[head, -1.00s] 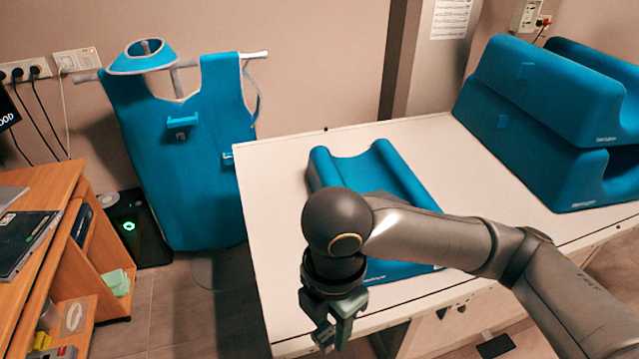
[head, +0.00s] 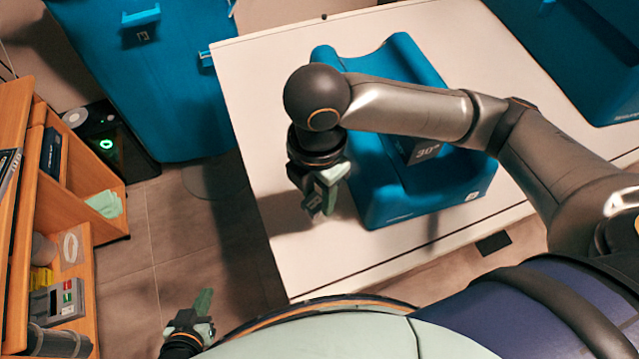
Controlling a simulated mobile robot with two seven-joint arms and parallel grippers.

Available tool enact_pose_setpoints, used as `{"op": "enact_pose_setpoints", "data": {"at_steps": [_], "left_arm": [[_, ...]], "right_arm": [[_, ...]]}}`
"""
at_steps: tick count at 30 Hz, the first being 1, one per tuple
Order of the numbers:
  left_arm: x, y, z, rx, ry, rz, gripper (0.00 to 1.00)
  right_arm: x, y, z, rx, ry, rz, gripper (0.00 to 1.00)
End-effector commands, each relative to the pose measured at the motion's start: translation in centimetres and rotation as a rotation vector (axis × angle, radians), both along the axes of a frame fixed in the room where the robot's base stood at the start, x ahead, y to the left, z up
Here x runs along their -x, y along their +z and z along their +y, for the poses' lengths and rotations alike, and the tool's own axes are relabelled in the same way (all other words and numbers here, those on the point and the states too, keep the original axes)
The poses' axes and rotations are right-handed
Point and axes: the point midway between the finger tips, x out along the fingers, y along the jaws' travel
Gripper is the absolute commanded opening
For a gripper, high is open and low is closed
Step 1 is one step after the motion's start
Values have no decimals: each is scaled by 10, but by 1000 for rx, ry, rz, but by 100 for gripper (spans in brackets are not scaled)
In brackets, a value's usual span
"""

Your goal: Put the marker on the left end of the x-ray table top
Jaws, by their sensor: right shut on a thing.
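The x-ray table top (head: 255,95) is a white slab, and its left end is bare. My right gripper (head: 322,203) is above the front part of this left end, pointing down, just left of the blue cushion. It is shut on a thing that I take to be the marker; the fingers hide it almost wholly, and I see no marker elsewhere. Whether it touches the top I cannot tell. My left gripper (head: 203,312) is low at the bottom left, off the table and over the floor; its jaw opening is unclear.
A blue cushion (head: 385,195) marked 30° lies on the table beside my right gripper. Another blue cushion (head: 590,60) is at the right. A blue apron (head: 150,85) hangs behind left. A wooden shelf unit (head: 75,210) stands left, with floor between it and the table.

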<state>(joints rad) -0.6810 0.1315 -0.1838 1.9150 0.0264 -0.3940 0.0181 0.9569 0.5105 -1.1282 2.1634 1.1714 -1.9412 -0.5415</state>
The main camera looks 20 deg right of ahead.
Motion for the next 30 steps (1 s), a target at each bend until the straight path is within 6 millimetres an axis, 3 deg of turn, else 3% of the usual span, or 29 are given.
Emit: {"op": "enact_pose_setpoints", "data": {"at_steps": [12, 24, 25, 30], "left_arm": [[0, -9, 0, 0, 0, 1, 0], [0, -8, 0, 0, 0, 1, 0], [0, -8, 0, 0, 0, 1, 0], [0, -8, 0, 0, 0, 0, 0]], "right_arm": [[0, -47, -1, 0, -2, 1, 0], [0, -52, 0, -1, -1, 0, 0], [-1, -51, 0, -2, -1, -1, 45], [-1, -51, 0, -1, -1, -2, 64]]}}
